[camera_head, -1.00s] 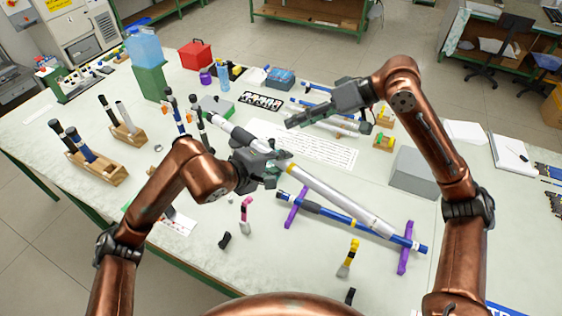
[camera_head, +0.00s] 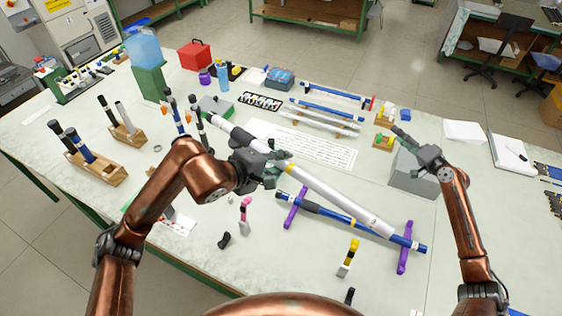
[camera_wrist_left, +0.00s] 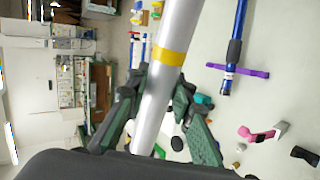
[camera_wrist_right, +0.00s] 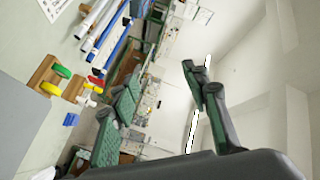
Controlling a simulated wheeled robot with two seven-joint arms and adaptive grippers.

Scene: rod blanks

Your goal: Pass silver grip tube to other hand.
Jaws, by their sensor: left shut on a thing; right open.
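The silver grip tube (camera_head: 330,193) is long and pale with a yellow band, and slants from upper left to lower right in the head view. My left gripper (camera_head: 274,166) is shut on it near the yellow band and holds it above the table. In the left wrist view the tube (camera_wrist_left: 165,75) passes between the fingers (camera_wrist_left: 157,110). My right gripper (camera_head: 408,139) is open and empty, over the right side of the table by the grey box, apart from the tube. Its spread fingers (camera_wrist_right: 160,95) show in the right wrist view with nothing between them.
A blue tube (camera_head: 322,211) rests on purple supports (camera_head: 405,262) below the held tube. A grey box (camera_head: 405,180) stands at the right. Several rods (camera_head: 325,115) lie at the back. Wooden holders (camera_head: 100,172) stand at the left. Bare table lies right of the purple supports.

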